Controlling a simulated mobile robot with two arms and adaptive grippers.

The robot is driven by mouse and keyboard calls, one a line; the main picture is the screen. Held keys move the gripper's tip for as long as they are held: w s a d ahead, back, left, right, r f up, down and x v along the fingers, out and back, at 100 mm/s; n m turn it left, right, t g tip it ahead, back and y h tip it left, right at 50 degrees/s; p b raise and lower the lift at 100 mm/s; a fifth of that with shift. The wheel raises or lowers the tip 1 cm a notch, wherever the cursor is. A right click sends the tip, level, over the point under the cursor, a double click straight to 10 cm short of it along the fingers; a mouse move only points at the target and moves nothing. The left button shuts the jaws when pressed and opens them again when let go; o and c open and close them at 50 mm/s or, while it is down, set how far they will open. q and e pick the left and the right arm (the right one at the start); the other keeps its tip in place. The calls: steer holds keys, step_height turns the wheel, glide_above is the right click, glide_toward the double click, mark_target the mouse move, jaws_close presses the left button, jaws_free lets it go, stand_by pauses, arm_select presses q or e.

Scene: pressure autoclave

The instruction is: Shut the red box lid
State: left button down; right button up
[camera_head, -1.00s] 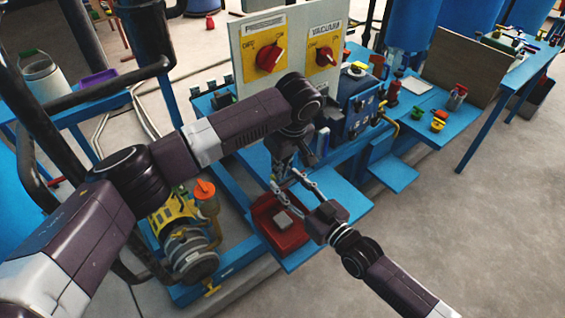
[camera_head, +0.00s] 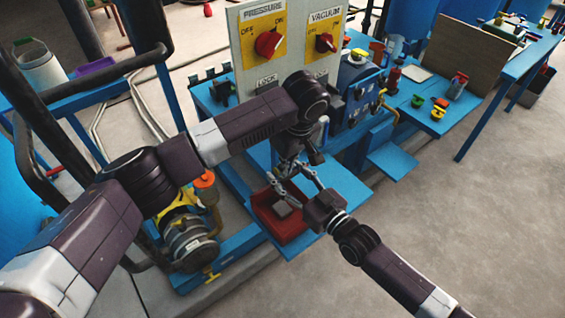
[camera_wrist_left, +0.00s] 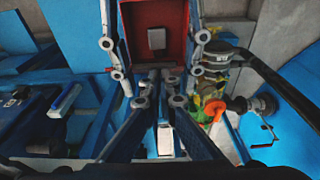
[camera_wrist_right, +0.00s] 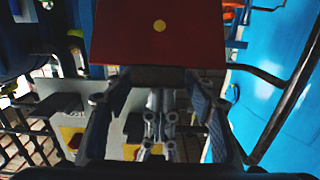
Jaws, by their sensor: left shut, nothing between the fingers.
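The red box (camera_head: 275,226) sits on a blue shelf in the head view, open at the top with a grey block (camera_head: 282,209) inside. The left wrist view shows the open red box (camera_wrist_left: 181,55) and its block from above. My left gripper (camera_head: 285,170) is shut and empty, just beyond the box. My right gripper (camera_head: 290,177) is open, its spread fingers pointing at the left one above the box, holding nothing visible.
A switch panel (camera_head: 268,45) stands behind the grippers. A motor with a yellow part (camera_head: 188,242) lies left of the box. The blue shelf (camera_head: 345,192) is bare to the right. Open floor lies further right.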

arm_select(q)
steer(key=shift+w+a, duration=0.25)
arm_select(e)
steer(key=shift+o, duration=0.8)
steer(key=shift+w, duration=0.1)
arm_select(q)
steer(key=shift+r, duration=0.1)
arm_select(e)
steer(key=shift+d, duration=0.1)
